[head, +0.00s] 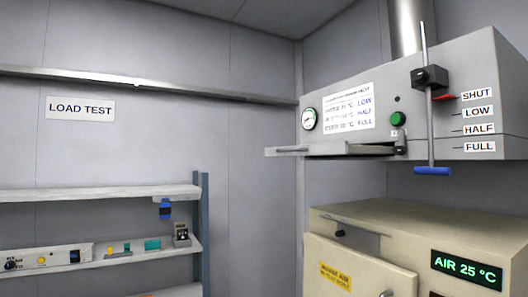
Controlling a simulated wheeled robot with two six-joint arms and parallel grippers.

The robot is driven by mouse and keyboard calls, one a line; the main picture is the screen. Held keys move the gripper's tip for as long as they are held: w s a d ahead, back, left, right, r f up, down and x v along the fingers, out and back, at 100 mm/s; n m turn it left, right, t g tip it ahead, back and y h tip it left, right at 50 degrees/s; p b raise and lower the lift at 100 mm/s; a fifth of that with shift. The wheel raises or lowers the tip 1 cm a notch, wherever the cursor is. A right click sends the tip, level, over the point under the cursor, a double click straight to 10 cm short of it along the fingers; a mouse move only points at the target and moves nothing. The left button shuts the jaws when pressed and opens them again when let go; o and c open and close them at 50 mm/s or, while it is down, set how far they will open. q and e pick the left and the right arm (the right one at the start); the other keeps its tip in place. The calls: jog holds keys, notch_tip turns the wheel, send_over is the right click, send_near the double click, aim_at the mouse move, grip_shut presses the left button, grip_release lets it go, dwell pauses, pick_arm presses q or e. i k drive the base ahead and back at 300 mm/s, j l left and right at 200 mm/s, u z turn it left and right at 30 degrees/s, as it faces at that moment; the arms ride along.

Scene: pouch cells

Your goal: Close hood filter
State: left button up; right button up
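The grey hood (460,75) hangs on the right, above a beige oven-like cabinet. A flat metal slab that looks like the hood filter (355,149) sticks out from the hood's lower front edge toward the left. A pale bar like a handle (288,150) is at its outer left end. How far it reaches inside the hood is hidden. Neither of my grippers shows in the head view.
A vertical rod with a blue grip (432,171) hangs at the hood's corner, its red pointer (444,97) by SHUT. The beige cabinet (400,225) stands below, reading AIR 25 °C. Shelves (100,193) with small devices stand left. The space left of the slab looks clear.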

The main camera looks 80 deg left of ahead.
aim_at(340, 147)
jog(key=u, duration=2.75)
